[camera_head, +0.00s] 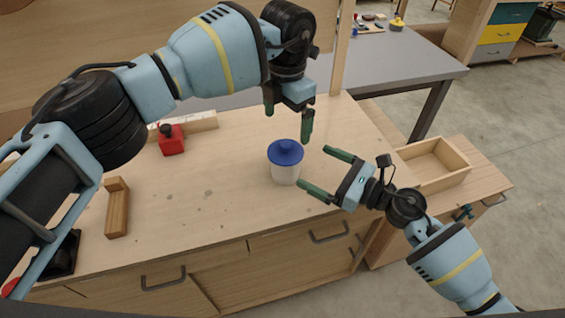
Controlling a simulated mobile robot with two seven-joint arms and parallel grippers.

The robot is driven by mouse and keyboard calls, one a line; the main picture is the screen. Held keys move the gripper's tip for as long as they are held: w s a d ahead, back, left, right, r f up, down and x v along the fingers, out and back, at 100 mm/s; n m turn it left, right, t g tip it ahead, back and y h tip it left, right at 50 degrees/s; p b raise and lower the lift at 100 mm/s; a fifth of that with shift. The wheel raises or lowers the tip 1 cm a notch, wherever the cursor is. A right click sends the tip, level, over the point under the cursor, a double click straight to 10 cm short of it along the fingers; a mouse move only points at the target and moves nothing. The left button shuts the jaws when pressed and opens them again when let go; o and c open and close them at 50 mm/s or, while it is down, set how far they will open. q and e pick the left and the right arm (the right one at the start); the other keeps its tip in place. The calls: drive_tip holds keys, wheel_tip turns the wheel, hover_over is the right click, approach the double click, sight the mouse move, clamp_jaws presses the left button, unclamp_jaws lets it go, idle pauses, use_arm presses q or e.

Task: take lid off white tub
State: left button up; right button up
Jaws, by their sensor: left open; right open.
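The white tub (285,175) stands upright on the wooden workbench (225,212). Its blue lid (286,151) with a raised knob sits on top. My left gripper (288,118) is open and empty, above and behind the lid, with its green fingers pointing down. My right gripper (328,172) is open and empty to the right of the tub. Its green fingers point left towards the tub, and a gap shows between them and the tub's wall.
A red container (171,140) stands at the back left by a pale wooden strip (205,121). A wooden block (117,208) lies at the left. An empty wooden box (434,164) is at the right. The bench front left of the tub is clear.

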sight(293, 154)
drive_tip(key=shift+x, duration=3.95)
drive_tip(key=c, duration=1.4)
drive_tip(key=o, duration=1.4)
use_arm(q)
wheel_tip(293, 154, down, 2)
drive_tip(key=shift+f+b, duration=0.1)
drive_tip(key=shift+b, duration=0.25)
use_arm(e)
drive_tip(key=v, duration=0.7)
drive_tip(key=shift+d+f, duration=0.1)
drive_tip(key=shift+f, duration=0.05)
drive_tip(key=shift+s+d, duration=0.25)
drive_tip(key=shift+d, duration=0.05)
drive_tip(key=shift+c, duration=0.4)
